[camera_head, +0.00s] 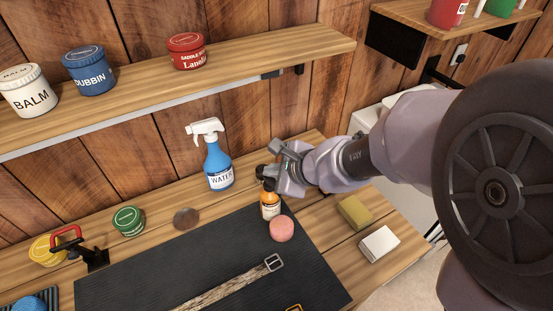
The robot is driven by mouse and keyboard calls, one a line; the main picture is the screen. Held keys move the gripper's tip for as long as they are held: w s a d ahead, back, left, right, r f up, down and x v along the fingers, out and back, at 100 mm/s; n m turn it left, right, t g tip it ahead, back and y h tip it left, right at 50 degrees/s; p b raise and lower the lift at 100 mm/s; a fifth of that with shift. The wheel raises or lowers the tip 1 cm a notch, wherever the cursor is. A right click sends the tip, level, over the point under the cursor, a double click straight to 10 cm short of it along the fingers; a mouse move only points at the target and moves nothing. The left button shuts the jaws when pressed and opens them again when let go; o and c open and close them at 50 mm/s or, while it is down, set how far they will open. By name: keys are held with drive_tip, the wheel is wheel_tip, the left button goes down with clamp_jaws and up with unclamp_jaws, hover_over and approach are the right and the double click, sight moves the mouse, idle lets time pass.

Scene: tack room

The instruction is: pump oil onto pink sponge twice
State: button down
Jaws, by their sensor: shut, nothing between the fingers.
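The pink sponge (282,228) is round and lies on the right part of the dark mat (240,240). An orange bottle with a pale label (270,207) stands upright just behind the sponge, to its left. My gripper (268,175) is shut and empty, with its dark fingertips right at the top of the orange bottle. The bottle's top is hidden behind the fingers, so I cannot tell whether they touch it. The label's words are too small to read.
A blue water spray bottle (218,165) stands left of my gripper. A yellow sponge (355,212) and a white block (379,244) lie at right. A strap with a buckle (273,262) lies on the mat. A shelf (240,68) with several tins hangs above.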

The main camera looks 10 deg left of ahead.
sight(272, 180)
drive_tip(key=shift+f, duration=0.1)
idle(0.3)
drive_tip(key=shift+f+b, duration=0.5)
drive_tip(key=shift+b, duration=0.2)
drive_tip(key=shift+r, duration=0.1)
drive_tip(key=shift+r+p, duration=0.35)
drive_tip(key=shift+r, duration=0.05)
wheel_tip(272, 180, up, 6)
drive_tip(key=p, duration=0.5)
drive_tip(key=shift+r+p, duration=0.2)
drive_tip(key=shift+p, duration=0.1)
drive_tip(key=shift+f, duration=0.15)
